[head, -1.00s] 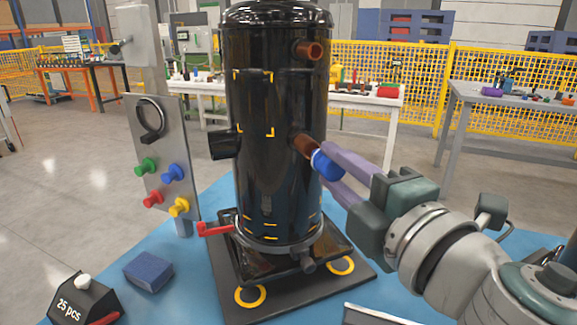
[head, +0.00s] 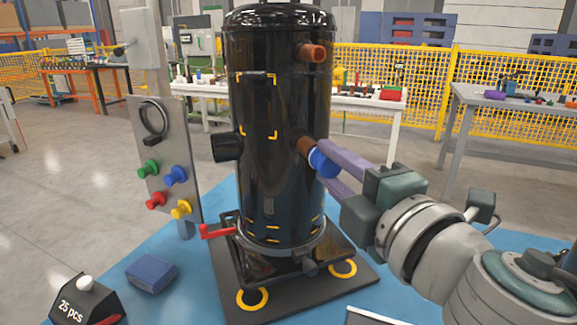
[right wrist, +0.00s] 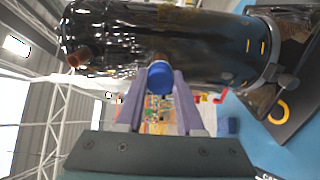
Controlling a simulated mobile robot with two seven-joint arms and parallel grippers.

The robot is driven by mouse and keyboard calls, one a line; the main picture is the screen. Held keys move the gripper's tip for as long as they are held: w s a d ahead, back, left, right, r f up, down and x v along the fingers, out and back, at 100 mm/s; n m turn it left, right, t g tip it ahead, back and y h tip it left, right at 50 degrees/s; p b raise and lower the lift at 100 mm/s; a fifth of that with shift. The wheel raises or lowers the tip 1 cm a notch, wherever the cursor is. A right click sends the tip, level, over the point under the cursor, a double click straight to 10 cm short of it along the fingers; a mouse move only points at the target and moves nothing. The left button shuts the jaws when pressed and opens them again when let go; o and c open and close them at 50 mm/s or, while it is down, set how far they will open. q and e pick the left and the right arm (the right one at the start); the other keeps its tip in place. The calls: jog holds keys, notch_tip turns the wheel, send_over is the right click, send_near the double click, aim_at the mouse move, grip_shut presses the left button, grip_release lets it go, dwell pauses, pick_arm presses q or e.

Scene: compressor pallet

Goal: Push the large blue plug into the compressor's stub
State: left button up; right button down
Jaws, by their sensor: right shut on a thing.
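The black compressor (head: 275,190) stands upright on a dark base plate in the middle of the head view. A copper stub (head: 303,146) sticks out from its right side at mid-height. The large blue plug (head: 324,163) is at the outer end of that stub, with little copper showing; how deep it sits is hidden. My right gripper (head: 326,164) is shut on the blue plug, its purple fingers on either side. In the right wrist view the blue plug (right wrist: 160,76) shows between the fingertips, in front of the compressor (right wrist: 200,45). My left gripper is not in view.
A second copper stub (head: 313,53) sits higher up, and a black stub (head: 226,147) points left. A panel (head: 165,165) with coloured plugs stands at left. A red-handled valve (head: 217,231), blue block (head: 151,273) and black 25 pcs box (head: 84,303) are low at left.

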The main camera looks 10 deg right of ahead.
jog(key=shift+w+a, duration=0.1)
jog(key=shift+w, duration=0.5)
dwell(0.3)
jog(key=shift+c, duration=2.3)
grip_release()
